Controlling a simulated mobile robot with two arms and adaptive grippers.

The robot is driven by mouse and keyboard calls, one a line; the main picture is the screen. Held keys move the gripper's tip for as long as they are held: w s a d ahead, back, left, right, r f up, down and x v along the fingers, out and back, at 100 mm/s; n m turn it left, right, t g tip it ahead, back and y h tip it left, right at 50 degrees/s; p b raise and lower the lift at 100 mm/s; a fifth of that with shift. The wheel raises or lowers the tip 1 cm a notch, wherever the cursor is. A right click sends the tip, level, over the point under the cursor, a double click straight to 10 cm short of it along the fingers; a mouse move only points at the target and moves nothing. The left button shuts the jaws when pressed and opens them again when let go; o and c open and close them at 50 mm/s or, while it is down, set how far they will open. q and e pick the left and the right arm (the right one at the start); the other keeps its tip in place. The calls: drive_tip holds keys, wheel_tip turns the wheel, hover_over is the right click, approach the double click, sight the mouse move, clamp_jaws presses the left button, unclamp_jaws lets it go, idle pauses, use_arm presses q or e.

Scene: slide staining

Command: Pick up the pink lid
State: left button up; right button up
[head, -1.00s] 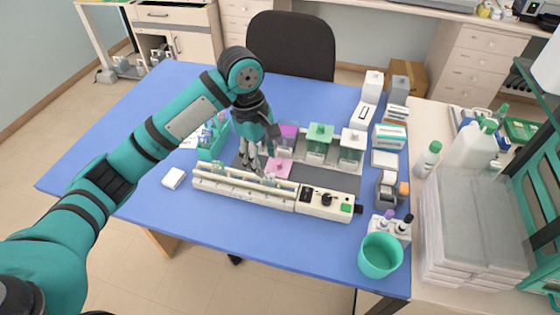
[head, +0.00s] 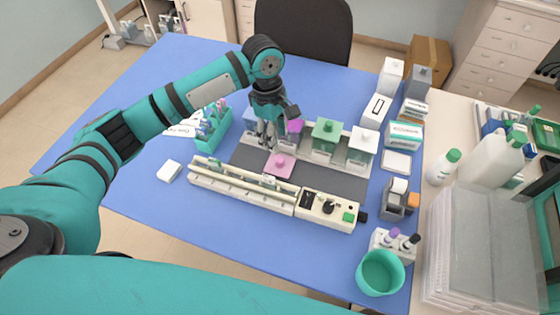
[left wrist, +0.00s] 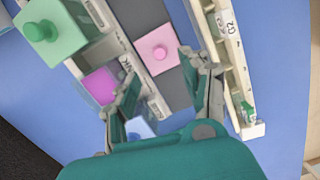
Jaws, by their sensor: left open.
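The pink lid (head: 281,164) is a flat square with a round knob, lying knob up on the dark mat in front of the row of jars. My left gripper (head: 267,140) is open and empty, above the jar area and up and left of the lid in the head view. In the left wrist view its fingertips (left wrist: 160,72) are spread, with the lid just beyond them and nearer the right finger. They are apart from the lid. My right gripper is not in view.
A jar with a magenta top surface (head: 295,127) stands close to my left gripper, beside green-lidded (head: 326,136) and white-lidded (head: 362,145) jars. A long cream staining rack (head: 243,188) lies in front of the lid. A teal slide holder (head: 212,133) stands left.

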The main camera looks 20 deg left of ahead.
sight(280, 159)
use_arm(q)
drive_tip(key=f, duration=0.3)
drive_tip(key=shift+w+d+f, duration=0.1)
drive_tip(key=shift+d+f, duration=0.1)
drive_tip(key=shift+f, duration=0.15)
drive_tip(key=shift+f+p, duration=0.4)
drive_tip(key=shift+p, duration=0.1)
drive_tip(key=f, duration=0.2)
drive_tip(key=f+p, duration=0.1)
drive_tip(key=shift+s+d+f, duration=0.2)
drive_tip(key=shift+d+f, duration=0.05)
drive_tip(key=shift+f, duration=0.35)
clamp_jaws()
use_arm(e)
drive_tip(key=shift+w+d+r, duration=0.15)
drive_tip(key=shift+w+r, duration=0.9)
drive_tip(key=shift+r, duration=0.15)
